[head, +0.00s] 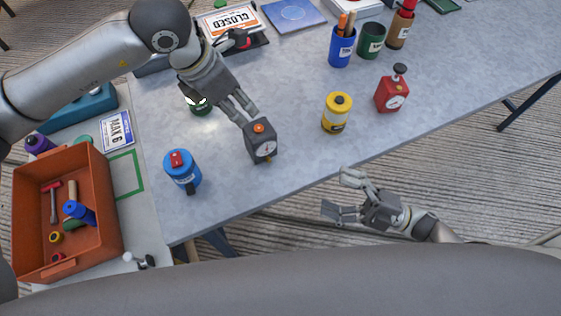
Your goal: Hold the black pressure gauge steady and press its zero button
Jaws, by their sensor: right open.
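The black pressure gauge (262,147) is on the grey table near its front edge, its white dial facing the front. An orange button (259,128) sits on its top, and a small brass fitting shows at its bottom. My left gripper (248,117) reaches down from the upper left, with its fingertips at the gauge's upper back-left edge. The fingers are slightly apart, but I cannot tell whether they grip the gauge. My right gripper (337,195) is open and empty, in front of the table edge and to the lower right of the gauge.
A dark green object (201,108) is partly behind my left gripper. An orange bin (105,215) is at left. Table between gauge and yellow canister is clear.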

